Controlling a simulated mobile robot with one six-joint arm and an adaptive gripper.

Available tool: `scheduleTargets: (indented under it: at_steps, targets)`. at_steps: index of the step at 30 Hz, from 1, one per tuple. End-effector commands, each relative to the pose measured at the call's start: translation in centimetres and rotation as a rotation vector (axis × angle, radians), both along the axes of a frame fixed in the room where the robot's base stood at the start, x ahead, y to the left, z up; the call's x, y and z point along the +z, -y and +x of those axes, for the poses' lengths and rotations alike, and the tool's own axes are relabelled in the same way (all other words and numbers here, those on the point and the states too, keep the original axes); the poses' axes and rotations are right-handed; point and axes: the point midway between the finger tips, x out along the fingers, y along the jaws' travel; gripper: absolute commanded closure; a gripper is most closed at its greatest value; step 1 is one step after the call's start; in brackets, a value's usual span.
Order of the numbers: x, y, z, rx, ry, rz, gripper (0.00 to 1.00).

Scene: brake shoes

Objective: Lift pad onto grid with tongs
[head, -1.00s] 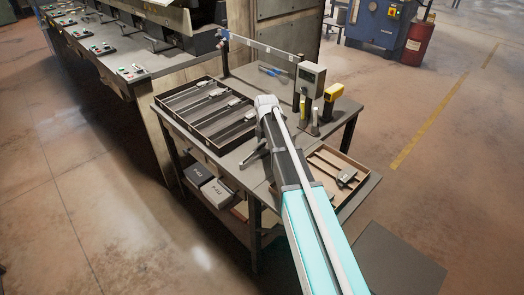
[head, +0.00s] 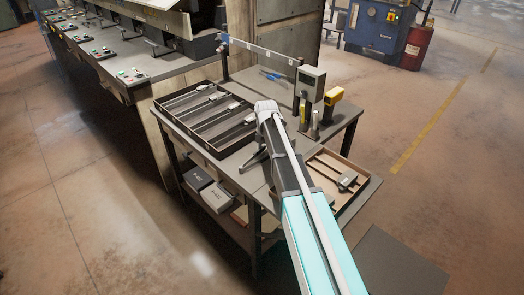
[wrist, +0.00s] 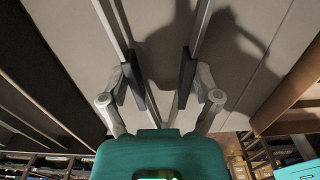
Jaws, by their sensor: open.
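In the wrist view my gripper (wrist: 161,82) is open. Its two dark fingertips stand on either side of a pair of thin grey bars (wrist: 202,25), apparently the tongs, which converge toward the palm. I cannot tell whether the fingertips touch them. In the head view my arm hides the gripper's grasp. A dark grey pad (head: 347,179) lies in the wooden-edged tray (head: 318,157) at the table's right.
A grey display box (head: 312,80), a yellow tool (head: 333,96) and small upright bottles stand on the back right of the table (head: 334,126). A raised rail (head: 262,47) runs behind. Boxes (head: 197,178) sit on the lower shelf. A machine bench (head: 130,75) is close at left.

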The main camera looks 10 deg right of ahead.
Motion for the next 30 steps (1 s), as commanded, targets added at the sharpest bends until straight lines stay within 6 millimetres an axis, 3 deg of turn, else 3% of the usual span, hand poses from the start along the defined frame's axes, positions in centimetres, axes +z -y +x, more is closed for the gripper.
scheduleTargets:
  at_steps: [1, 6, 11, 30]
  targets:
    - [0.00, -0.02, 0.01, 0.000, 0.000, 0.000, 0.43]
    - [-0.02, -0.02, 0.00, 0.000, 0.000, 0.000, 0.74]
    - [-0.03, -0.04, 0.00, 0.000, 0.000, 0.000, 0.99]
    - [0.06, -0.10, -0.04, 0.001, -0.001, 0.002, 1.00]
